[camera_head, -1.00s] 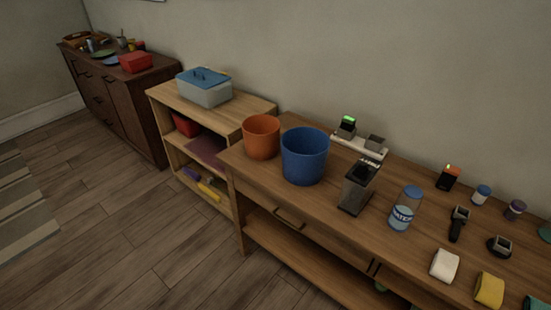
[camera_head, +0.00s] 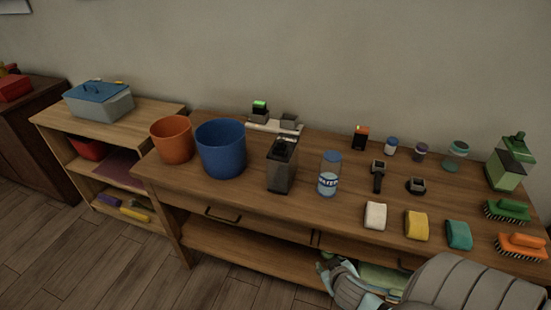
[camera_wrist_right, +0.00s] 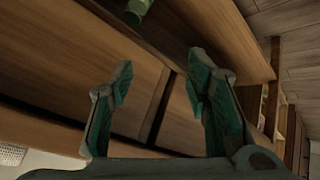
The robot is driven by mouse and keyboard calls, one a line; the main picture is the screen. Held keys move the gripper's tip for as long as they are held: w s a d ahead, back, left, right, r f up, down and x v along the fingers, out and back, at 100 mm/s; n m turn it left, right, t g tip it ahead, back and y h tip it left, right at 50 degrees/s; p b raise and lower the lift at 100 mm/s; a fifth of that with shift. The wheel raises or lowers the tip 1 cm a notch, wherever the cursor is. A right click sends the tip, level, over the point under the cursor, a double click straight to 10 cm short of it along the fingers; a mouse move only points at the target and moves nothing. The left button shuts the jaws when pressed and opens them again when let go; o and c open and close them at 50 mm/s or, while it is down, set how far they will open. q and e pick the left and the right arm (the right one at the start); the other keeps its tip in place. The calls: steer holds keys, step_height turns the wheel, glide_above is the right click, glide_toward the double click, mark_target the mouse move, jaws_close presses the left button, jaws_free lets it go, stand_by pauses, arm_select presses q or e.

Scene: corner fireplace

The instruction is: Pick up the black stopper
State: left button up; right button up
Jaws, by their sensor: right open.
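I cannot tell for certain which thing is the black stopper. Candidates in the head view are a small dark piece with a grey square top (camera_head: 416,186) and a longer black piece with a grey head (camera_head: 377,176), both on the tabletop right of the water bottle. My right gripper (camera_head: 328,275) is low in front of the table's front edge, below the tabletop and apart from these pieces. In the right wrist view my right gripper (camera_wrist_right: 160,78) is open and empty, facing wooden panels. My left gripper is not in view.
The wooden table (camera_head: 245,199) holds a blue bucket (camera_head: 221,150), an orange bucket (camera_head: 172,140), a dark container (camera_head: 281,172), a water bottle (camera_head: 328,176), sponges (camera_head: 416,225), small jars and brushes (camera_head: 507,210). A green object (camera_wrist_right: 138,8) shows in the right wrist view.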

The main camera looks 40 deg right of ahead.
steer(key=w+r+m+t+h+b, duration=0.1)
steer(key=w+r+t, duration=0.2)
steer(key=r, duration=0.7)
steer(key=w+r+m+t+h, duration=0.15)
steer(key=w+r, duration=0.25)
steer(key=r, duration=0.5)
steer(key=n+t+y, duration=0.2)
steer(key=t+y, duration=0.2)
steer(key=t, duration=0.2)
glide_toward(282, 141)
steer(key=s+f, duration=0.2)
steer(key=s, duration=0.2)
steer(key=shift+t+y, duration=0.25)
steer(key=shift+t, duration=0.1)
steer(key=w, duration=0.4)
steer(key=w+d+r+p, duration=0.1)
steer(key=w, duration=0.4)
steer(key=w+d+p, duration=0.1)
steer(key=w, duration=0.3)
steer(key=shift+w+r, duration=0.4)
steer(key=shift+w+f+n, duration=0.2)
steer(key=shift+w+n, duration=0.05)
steer(key=shift+w, duration=0.15)
steer(key=shift+s, duration=0.1)
steer(key=c, duration=0.9)
